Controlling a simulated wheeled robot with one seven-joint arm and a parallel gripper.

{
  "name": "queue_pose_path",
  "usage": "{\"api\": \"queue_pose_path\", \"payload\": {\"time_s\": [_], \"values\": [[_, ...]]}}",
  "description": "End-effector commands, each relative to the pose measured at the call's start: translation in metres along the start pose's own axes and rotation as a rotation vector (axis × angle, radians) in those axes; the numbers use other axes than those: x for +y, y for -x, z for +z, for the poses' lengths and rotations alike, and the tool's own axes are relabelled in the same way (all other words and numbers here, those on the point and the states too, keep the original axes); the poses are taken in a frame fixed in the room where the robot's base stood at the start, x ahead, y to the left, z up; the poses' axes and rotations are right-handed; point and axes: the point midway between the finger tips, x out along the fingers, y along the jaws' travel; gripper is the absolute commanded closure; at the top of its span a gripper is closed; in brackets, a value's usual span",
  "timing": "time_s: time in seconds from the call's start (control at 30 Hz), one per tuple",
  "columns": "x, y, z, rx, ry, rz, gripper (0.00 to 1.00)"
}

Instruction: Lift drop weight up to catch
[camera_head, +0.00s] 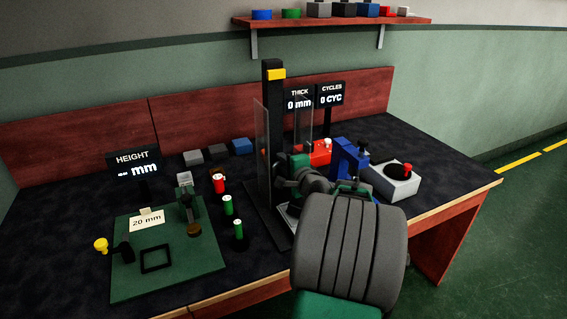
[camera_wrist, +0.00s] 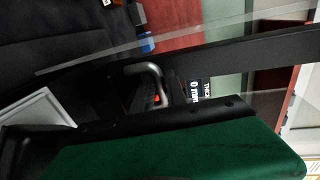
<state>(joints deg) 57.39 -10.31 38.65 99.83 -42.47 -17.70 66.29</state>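A tall black drop tower (camera_head: 272,125) with a yellow cap band stands near the middle of the bench, with clear panels beside it. In the wrist view a grey U-shaped handle (camera_wrist: 155,71) sits against dark parts of the tower, possibly the drop weight's handle. In the head view the weight is hidden behind my arm. My gripper (camera_head: 284,184) is close in front of the tower's lower part. Its fingers are not clear in either view, so I cannot tell whether it is open or touches the handle.
A green mat (camera_head: 165,270) with a height gauge lies at left, with small green-topped cylinders (camera_head: 227,205) beside it. A blue bracket (camera_head: 348,160) and a grey box with a red button (camera_head: 395,182) stand at right. Two displays (camera_head: 331,94) stand behind the tower.

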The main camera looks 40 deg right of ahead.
Motion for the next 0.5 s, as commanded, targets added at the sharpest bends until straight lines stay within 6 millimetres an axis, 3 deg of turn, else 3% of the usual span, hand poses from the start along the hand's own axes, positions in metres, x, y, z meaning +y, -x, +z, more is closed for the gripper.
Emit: {"api": "queue_pose_path", "payload": {"time_s": [0.2,0.5], "values": [[0.0,0.0,0.0005,-0.001,0.0,0.0,1.0],[0.0002,0.0,0.0007,-0.001,0.0,0.0,1.0]]}}
